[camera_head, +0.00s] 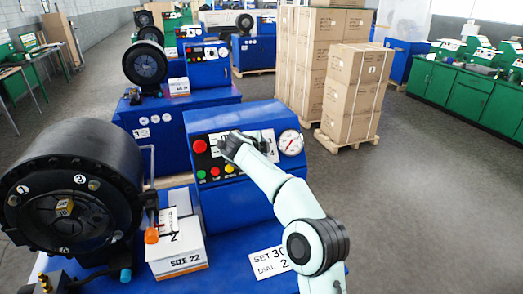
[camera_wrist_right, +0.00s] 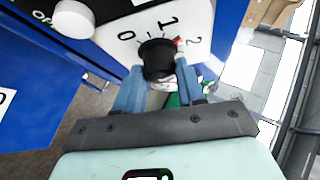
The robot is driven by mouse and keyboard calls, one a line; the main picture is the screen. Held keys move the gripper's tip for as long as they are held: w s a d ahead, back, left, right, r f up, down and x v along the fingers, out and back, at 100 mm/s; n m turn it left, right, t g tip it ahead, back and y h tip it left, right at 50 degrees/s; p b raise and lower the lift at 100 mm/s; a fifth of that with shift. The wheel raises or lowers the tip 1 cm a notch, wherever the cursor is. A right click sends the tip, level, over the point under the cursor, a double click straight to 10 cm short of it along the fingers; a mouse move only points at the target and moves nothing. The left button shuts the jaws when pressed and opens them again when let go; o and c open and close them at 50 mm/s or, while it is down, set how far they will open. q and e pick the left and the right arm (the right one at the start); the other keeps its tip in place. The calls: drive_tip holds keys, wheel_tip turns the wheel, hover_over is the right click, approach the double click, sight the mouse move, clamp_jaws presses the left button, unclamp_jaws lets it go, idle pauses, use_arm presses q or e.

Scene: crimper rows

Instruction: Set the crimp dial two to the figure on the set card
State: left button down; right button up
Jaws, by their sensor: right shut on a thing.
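The set card (camera_head: 268,263) lies on the blue machine at the front, reading "SET 30" and "DIAL 2"; my right arm covers its right edge. My right gripper (camera_head: 232,146) is at the blue control panel and hides the knob in the head view. In the right wrist view its fingers (camera_wrist_right: 159,78) are shut on a black dial knob (camera_wrist_right: 158,58). The white dial plate (camera_wrist_right: 196,20) shows 0, 1 and 2, and a red mark sits between 1 and 2. Other figures are hidden. My left gripper is not in view.
A red button (camera_head: 199,146), small coloured buttons and a round gauge (camera_head: 291,142) share the panel. A white knob (camera_wrist_right: 73,18) marked "OFF" is beside the dial. A box labelled "SIZE 22" (camera_head: 178,262) and a black crimper head (camera_head: 75,150) stand left.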

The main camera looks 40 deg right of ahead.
drive_tip(key=m, duration=0.1)
drive_tip(key=m+g+y, duration=0.1)
drive_tip(key=m, duration=0.1)
drive_tip(key=shift+w+d+r+y, duration=0.1)
drive_tip(key=shift+d+y, duration=0.05)
drive_tip(key=shift+y, duration=0.15)
drive_tip(key=shift+m+g, duration=0.3)
drive_tip(key=shift+m, duration=0.2)
drive_tip(key=o, duration=1)
drive_tip(key=shift+d+y, duration=0.1)
drive_tip(key=shift+y, duration=0.2)
drive_tip(key=shift+o, duration=0.2)
drive_tip(key=shift+r, duration=0.1)
drive_tip(key=v, duration=1.3)
drive_tip(key=shift+a, duration=0.2)
